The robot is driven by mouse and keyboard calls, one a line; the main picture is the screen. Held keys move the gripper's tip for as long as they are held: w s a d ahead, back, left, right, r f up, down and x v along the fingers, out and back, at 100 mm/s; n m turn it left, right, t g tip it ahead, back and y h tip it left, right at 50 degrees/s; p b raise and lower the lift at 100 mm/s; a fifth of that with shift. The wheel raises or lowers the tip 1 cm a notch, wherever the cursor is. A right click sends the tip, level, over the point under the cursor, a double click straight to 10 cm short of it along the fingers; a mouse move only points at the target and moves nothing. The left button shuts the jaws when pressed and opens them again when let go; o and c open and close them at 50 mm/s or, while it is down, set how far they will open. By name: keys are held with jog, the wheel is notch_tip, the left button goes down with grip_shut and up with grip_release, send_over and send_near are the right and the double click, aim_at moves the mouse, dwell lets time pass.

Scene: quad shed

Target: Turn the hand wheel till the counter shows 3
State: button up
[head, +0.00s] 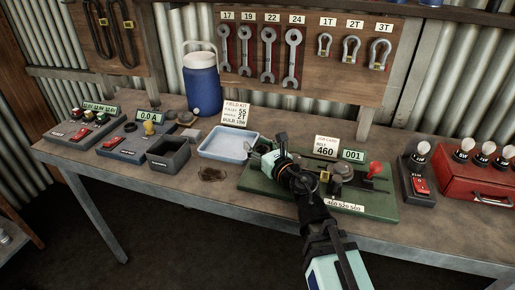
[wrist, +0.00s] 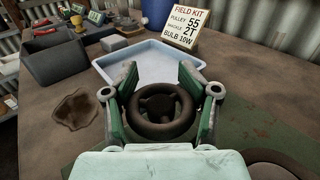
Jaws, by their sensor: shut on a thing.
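The hand wheel (wrist: 160,130), a dark ring with spokes, sits between the fingers of my gripper (wrist: 161,92) in the wrist view. The gripper is shut on it, one green-padded finger at each side of the rim. In the head view my arm covers most of the wheel and gripper, at the left end of the green base plate (head: 383,211). The counter (head: 353,155) on the back of that plate reads 001. A card (head: 326,147) beside it shows 460.
A pale blue tray (head: 224,155) lies just left of the plate, with a field kit card (head: 236,113) behind it. A red-handled lever (head: 375,169) stands on the plate's right part. A switch box (head: 418,182) and red case (head: 475,178) are further right.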

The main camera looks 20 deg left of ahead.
jog(key=shift+s+d, duration=0.1)
jog(key=o, duration=1)
jog(key=shift+r, duration=5)
